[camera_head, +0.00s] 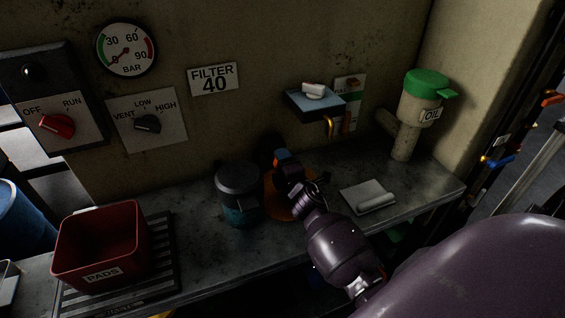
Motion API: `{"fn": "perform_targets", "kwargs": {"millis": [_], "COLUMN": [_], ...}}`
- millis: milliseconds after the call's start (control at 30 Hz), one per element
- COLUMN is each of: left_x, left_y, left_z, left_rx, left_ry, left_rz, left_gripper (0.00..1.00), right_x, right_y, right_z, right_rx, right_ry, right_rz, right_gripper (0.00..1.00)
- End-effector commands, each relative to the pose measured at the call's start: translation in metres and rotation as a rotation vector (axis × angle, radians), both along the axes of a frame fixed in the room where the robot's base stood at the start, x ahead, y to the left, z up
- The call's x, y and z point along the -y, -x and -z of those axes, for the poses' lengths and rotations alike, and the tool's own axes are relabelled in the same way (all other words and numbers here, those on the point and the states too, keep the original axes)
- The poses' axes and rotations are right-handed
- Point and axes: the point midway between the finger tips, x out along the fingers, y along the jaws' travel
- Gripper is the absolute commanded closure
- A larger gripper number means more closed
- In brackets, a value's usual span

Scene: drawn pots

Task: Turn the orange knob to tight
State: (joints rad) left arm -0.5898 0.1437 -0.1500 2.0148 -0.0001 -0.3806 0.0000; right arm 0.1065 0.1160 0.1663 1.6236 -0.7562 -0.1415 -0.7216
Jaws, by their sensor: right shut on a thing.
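The orange knob (276,205) shows as a partly hidden orange round shape at the back of the counter, right of a dark lidded jar. My right gripper (284,165) is at the knob and shut on it. The gripper and forearm cover much of the knob, so its pointer and any tight mark are hidden. I cannot make out the fingertips' exact contact in the shadow. My left gripper is not in view.
The dark lidded jar (239,178) stands close left of the knob. A red PADS bin (103,243) sits at the left. A folded cloth (368,197) lies right of my arm. A small wall shelf (326,102) and green-topped OIL can (423,98) are at the right.

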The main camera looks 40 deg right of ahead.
Motion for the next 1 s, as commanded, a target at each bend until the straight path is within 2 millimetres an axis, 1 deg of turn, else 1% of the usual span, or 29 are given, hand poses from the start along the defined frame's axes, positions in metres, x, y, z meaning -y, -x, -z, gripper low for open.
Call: {"fn": "perform_targets", "kwargs": {"millis": [533,567,700,733,1000], "left_x": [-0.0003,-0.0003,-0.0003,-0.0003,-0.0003], "left_y": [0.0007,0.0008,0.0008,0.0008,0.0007], "left_z": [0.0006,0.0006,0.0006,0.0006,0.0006], "left_rx": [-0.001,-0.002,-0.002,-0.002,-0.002], "left_ry": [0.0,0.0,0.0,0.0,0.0], "left_rz": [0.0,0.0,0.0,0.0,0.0], "left_gripper": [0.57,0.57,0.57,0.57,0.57], "right_x": [-0.0002,-0.0002,-0.0002,-0.0001,-0.0002], "right_y": [0.0001,0.0001,0.0001,0.0002,0.0008], "right_z": [0.0006,0.0006,0.0005,0.0005,0.0003], "right_rx": [0.006,0.006,0.006,0.006,0.006], "right_ry": [-0.029,-0.028,-0.028,-0.028,-0.027], "right_rz": [0.0,0.0,0.0,0.0,0.0], "right_gripper": [0.71,0.46,0.24,0.22,0.22]}}
